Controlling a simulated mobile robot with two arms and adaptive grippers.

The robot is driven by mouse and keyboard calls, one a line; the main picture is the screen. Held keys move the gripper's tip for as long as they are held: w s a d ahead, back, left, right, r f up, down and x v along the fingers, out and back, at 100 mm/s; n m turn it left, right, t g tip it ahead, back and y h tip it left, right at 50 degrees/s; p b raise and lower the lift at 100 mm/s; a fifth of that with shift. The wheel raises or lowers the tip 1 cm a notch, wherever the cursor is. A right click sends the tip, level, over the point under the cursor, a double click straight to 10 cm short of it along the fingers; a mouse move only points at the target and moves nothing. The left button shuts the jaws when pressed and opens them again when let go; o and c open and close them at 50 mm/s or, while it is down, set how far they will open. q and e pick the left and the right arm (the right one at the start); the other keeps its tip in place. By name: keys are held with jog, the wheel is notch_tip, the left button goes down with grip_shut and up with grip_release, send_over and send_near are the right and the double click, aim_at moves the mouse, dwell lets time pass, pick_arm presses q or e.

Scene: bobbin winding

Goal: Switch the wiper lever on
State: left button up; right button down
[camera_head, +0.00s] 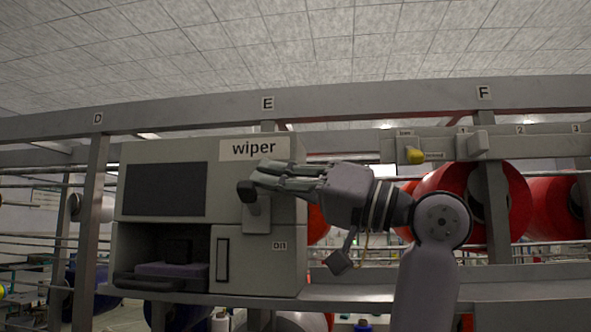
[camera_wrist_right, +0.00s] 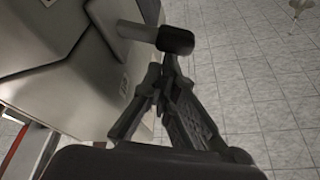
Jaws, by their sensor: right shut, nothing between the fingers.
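The wiper unit (camera_head: 140,250) is a grey box on the frame, with a sign (camera_head: 254,149) reading "wiper". Its lever has a black knob (camera_head: 246,190) at the left end of my fingers in the head view. The lever's pale base plate (camera_head: 257,217) shows below the fingers. In the right wrist view the black knob (camera_wrist_right: 175,40) sits on a light arm just beyond my fingertips. My right gripper (camera_head: 262,174) is shut and empty, close to the knob. I cannot tell whether it touches. My left gripper is not in view.
A dark panel (camera_head: 165,189) and an open bay with a tray (camera_head: 150,279) are left of the lever. Red bobbins (camera_head: 460,190) and a yellow lever (camera_head: 415,156) are to the right. Grey posts and rails frame the unit. A tiled floor (camera_wrist_right: 260,80) shows in the wrist view.

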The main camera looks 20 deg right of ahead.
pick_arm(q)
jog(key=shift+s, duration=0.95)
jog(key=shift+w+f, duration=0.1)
